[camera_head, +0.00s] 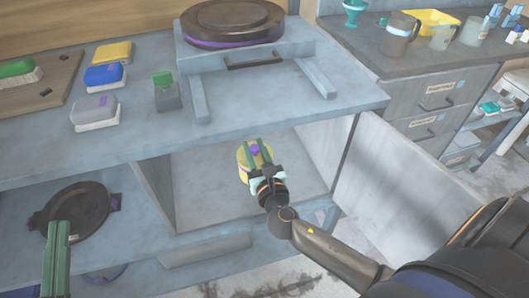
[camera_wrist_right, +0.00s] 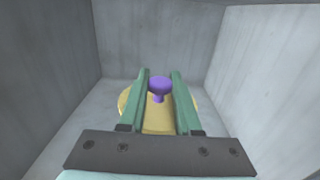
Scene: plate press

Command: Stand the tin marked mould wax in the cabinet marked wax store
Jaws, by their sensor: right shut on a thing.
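A yellow tin (camera_head: 243,168) with a purple knob (camera_head: 254,149) is inside the open grey cabinet (camera_head: 200,200) under the bench. My right gripper (camera_head: 259,158) reaches in through the open front and is shut on the tin. In the right wrist view the green fingers (camera_wrist_right: 160,95) lie on both sides of the purple knob (camera_wrist_right: 159,84), with the yellow tin (camera_wrist_right: 158,122) below and the cabinet walls around it. The tin looks upright; I cannot tell whether it touches the floor. No label shows on tin or cabinet. My left gripper (camera_head: 58,235) is at lower left; its opening is unclear.
The cabinet door (camera_head: 400,200) hangs open on the right, beside my right arm. A dark round plate (camera_head: 75,210) lies on the lower shelf at left. A press (camera_head: 232,25), several brushes and a green-topped block (camera_head: 165,92) stand on the bench. Labelled drawers (camera_head: 435,103) are at right.

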